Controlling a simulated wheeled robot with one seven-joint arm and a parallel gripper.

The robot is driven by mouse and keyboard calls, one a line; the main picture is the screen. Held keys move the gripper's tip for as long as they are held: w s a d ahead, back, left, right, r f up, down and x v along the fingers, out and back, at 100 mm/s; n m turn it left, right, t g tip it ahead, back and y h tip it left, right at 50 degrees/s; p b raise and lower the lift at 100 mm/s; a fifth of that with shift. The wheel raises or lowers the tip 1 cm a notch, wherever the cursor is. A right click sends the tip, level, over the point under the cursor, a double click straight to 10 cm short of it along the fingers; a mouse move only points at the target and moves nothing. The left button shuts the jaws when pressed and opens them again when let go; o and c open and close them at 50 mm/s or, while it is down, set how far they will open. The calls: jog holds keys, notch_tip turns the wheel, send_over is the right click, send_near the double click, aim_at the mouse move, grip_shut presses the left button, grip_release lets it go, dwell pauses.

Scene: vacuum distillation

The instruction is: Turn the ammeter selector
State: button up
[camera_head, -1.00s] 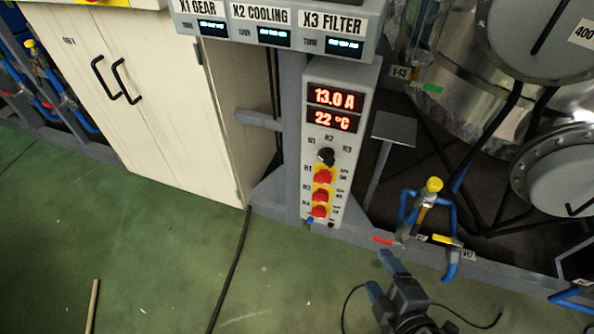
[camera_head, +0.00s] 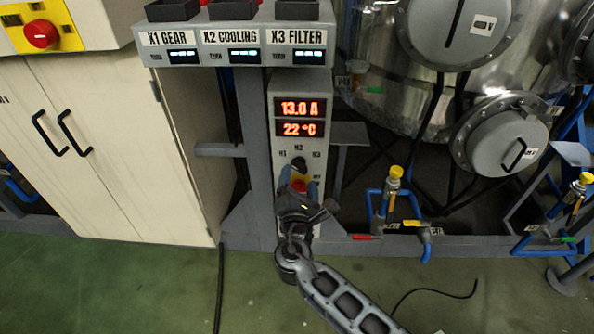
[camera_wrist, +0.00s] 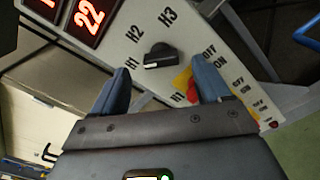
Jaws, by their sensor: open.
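The ammeter panel (camera_head: 286,88) is a narrow grey upright box with red displays reading 13.0 A and 22 °C. Its black selector knob (camera_head: 299,164) sits below the displays, under the labels H1, H2 and H3. In the wrist view the knob (camera_wrist: 161,56) lies just beyond and between my fingertips, apart from them. My gripper (camera_head: 299,186) is in front of the panel just below the knob, and its blue fingers also show in the wrist view (camera_wrist: 160,82). It is open and empty. My gripper and arm hide most of the red heater switches.
A shelf with X1 GEAR, X2 COOLING and X3 FILTER units (camera_head: 235,42) juts out above the panel. A cream cabinet (camera_head: 125,130) stands left. Blue pipes with a yellow-topped valve (camera_head: 395,180) stand right, before a steel vessel (camera_head: 400,85). The green floor in front is mostly clear.

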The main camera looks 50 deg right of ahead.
aim_at(300, 169)
jog(key=shift+x, duration=2.4)
jog(key=c, duration=1)
jog(key=shift+o, duration=0.2)
